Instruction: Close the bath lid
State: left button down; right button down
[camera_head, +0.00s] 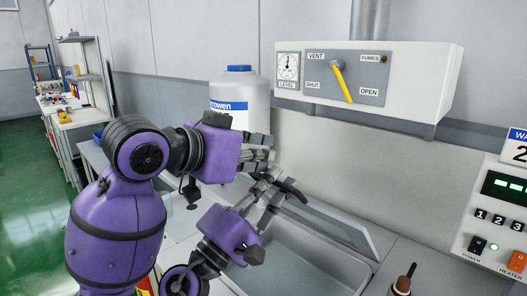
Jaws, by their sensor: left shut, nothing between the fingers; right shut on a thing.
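The bath (300,262) is a grey metal basin at the lower centre. Its lid (345,232), a pale framed panel, stands tilted up along the bath's back edge. A dark bar-like handle (292,189) shows at the lid's upper left end. My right gripper (272,188) reaches up from below and is shut on this handle. My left gripper (268,157) is just above it, shut and empty, in front of the wall. The two grippers overlap closely in the picture, so the exact finger contact is partly hidden.
A white canister (238,92) with a blue cap stands behind my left gripper. A wall panel (365,78) with a yellow lever (342,82) hangs above. A control box (495,225) is at right, with a brown-handled tool (402,285) near it.

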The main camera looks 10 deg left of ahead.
jog(key=shift+r, duration=0.1)
pick_arm(q)
jog(key=shift+s+a+f, duration=0.6)
jog(key=shift+s+f, duration=0.2)
jog(key=shift+f, duration=0.1)
pick_arm(e)
jog(key=c, duration=1.8)
grip_release()
jog(key=shift+s+r, duration=0.1)
jog(key=shift+c, duration=0.2)
pick_arm(q)
jog(key=shift+r, duration=0.15)
pick_arm(e)
jog(key=shift+f, duration=0.2)
